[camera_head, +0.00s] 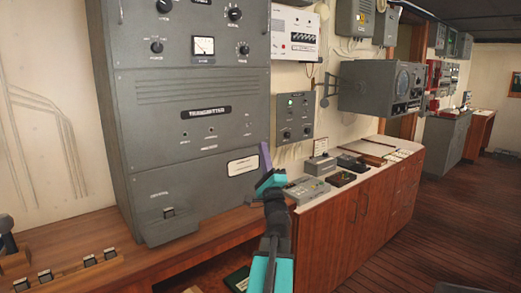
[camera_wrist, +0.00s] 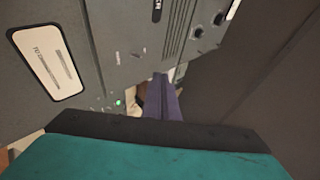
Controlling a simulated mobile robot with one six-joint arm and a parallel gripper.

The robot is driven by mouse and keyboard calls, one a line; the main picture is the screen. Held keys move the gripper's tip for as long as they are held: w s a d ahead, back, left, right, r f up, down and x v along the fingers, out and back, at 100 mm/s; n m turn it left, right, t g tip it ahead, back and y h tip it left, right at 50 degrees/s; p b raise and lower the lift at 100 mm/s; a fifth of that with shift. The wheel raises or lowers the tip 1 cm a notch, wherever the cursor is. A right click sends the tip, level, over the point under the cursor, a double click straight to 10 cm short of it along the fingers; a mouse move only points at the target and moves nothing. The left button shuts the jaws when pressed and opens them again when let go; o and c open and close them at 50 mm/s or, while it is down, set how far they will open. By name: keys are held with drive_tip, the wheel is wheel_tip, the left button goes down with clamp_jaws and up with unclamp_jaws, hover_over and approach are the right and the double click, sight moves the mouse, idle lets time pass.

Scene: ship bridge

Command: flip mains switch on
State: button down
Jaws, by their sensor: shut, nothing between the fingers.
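No switch in view is clearly readable as the mains switch. A grey wall box (camera_head: 294,118) with a lit green lamp and dark controls hangs right of the large grey transmitter cabinet (camera_head: 200,92). The cabinet carries several knobs, a meter and small controls; its labels are mostly too small to read. My gripper (camera_head: 265,156) is shut and empty, its purple fingers pointing up in front of the cabinet's lower right edge. In the wrist view the shut fingers (camera_wrist: 163,98) lie close to a grey panel with a white label plate (camera_wrist: 47,62). A green lamp (camera_wrist: 118,102) glows left of them.
A wooden counter (camera_head: 345,200) with small instruments runs below the wall box. A grey radar-like unit (camera_head: 372,87) juts out from the wall at the right. A wooden desk ledge (camera_head: 185,252) lies under the cabinet. The plank floor (camera_head: 430,225) at the right is clear.

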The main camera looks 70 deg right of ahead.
drive_tip(key=shift+s+a+f, duration=0.2)
drive_tip(key=shift+s+a, duration=0.25)
drive_tip(key=shift+a, duration=0.05)
idle(0.4)
